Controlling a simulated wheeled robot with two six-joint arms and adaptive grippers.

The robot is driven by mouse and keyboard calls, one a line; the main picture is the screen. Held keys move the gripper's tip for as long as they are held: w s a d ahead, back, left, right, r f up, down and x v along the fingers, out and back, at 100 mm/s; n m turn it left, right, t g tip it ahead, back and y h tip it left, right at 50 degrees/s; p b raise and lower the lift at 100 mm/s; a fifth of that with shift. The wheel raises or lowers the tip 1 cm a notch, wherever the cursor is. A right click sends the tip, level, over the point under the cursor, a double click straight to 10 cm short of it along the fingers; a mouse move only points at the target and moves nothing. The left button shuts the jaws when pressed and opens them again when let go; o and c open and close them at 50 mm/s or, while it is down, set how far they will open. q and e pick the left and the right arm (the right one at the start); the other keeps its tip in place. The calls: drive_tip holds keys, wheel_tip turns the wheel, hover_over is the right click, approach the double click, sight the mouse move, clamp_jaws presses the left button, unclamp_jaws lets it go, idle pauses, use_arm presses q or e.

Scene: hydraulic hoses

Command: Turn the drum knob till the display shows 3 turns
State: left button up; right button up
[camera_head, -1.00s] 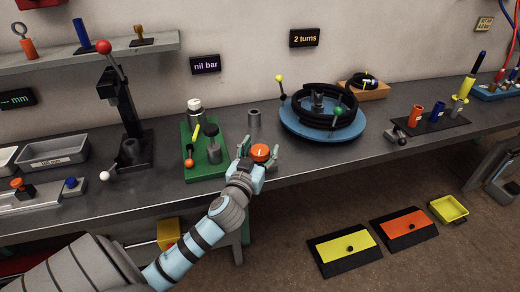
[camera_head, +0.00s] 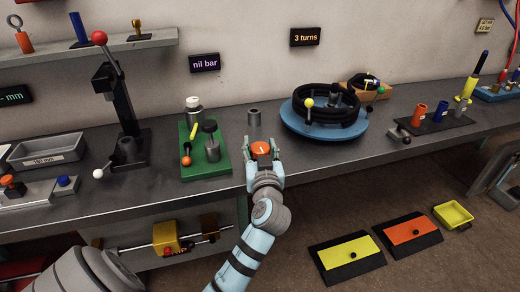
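The orange drum knob (camera_head: 261,148) with a white mark sits at the bench's front edge. My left gripper (camera_head: 262,146) is at the knob, with one finger on either side of it; I cannot tell whether they touch it. The display (camera_head: 304,37) on the wall reads "3 turns". The blue drum (camera_head: 318,132) stands on the bench at the back right, with coiled black hose (camera_head: 345,118) on it. A yellow ball (camera_head: 309,102) is at its front left and a green ball (camera_head: 381,90) at its right. My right gripper is not in view.
A green board (camera_head: 220,170) with fittings lies left of the knob, and a grey cylinder (camera_head: 254,124) stands just behind it. A black press (camera_head: 128,120) stands further left. Another display (camera_head: 204,62) reads "nil bar".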

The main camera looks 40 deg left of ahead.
sight(260, 147)
use_arm(q)
drive_tip(key=o, duration=0.4)
wheel_tip(260, 147, up, 10)
idle(0.3)
idle(0.3)
